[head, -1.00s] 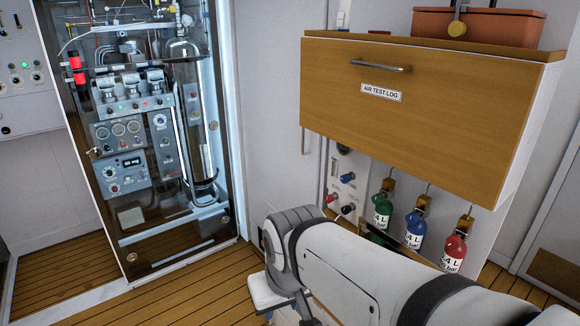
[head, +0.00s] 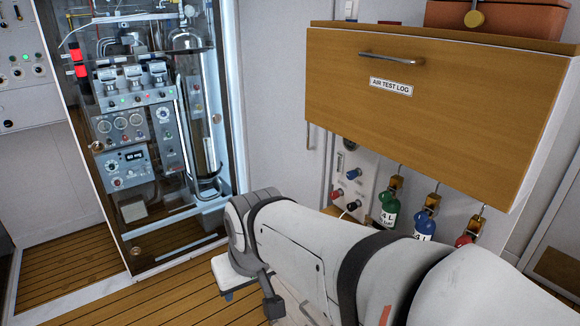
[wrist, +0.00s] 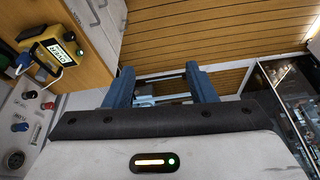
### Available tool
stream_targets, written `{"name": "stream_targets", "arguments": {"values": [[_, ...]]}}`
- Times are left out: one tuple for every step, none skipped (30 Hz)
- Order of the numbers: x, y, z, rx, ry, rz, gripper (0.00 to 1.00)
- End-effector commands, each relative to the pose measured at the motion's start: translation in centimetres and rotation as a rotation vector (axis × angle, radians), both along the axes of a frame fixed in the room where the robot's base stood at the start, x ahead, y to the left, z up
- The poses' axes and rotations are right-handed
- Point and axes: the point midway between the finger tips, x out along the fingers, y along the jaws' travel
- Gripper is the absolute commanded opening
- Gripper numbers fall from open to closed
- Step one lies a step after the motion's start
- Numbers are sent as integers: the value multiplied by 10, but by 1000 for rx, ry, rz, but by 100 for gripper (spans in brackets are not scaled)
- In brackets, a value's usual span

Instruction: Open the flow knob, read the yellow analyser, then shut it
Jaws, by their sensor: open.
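The yellow analyser (wrist: 36,50) stands at the upper left in the wrist view. In the head view the same panel (head: 366,172) shows left of the bottles, with the blue knob (head: 354,173); I cannot tell which is the flow knob. My gripper (wrist: 162,78) is open and empty, pointing at the floor, apart from the panel and analyser.
A wooden cabinet (head: 430,110) marked AIR TEST LOG overhangs the panel. Green (head: 389,198) and blue (head: 424,222) bottles hang below it, with a red one partly hidden by my arm. A glass-fronted machine case (head: 150,150) stands left. The wooden floor (head: 55,255) there is clear.

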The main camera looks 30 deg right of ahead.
Motion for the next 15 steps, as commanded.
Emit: {"name": "stream_targets", "arguments": {"values": [[21,3,0,18,-37,0,51],[36,3,2,31,-70,-6,51],[60,1,4,47,-122,-19,51],[80,-2,7,59,-167,-33,51],[101,-5,9,69,-212,-49,51],[130,-13,12,79,-280,-75,51],[152,-20,15,82,-331,-97,51],[173,-28,17,83,-382,-123,51],[200,-41,20,77,-449,-157,51],[220,-53,21,70,-497,-187,51],[238,-65,22,57,-545,-218,51],[261,-84,23,37,-607,-263,51],[278,-99,23,19,-652,-299,51],[292,-115,22,-4,-694,-336,51],[310,-139,20,-41,-748,-388,51]]}}
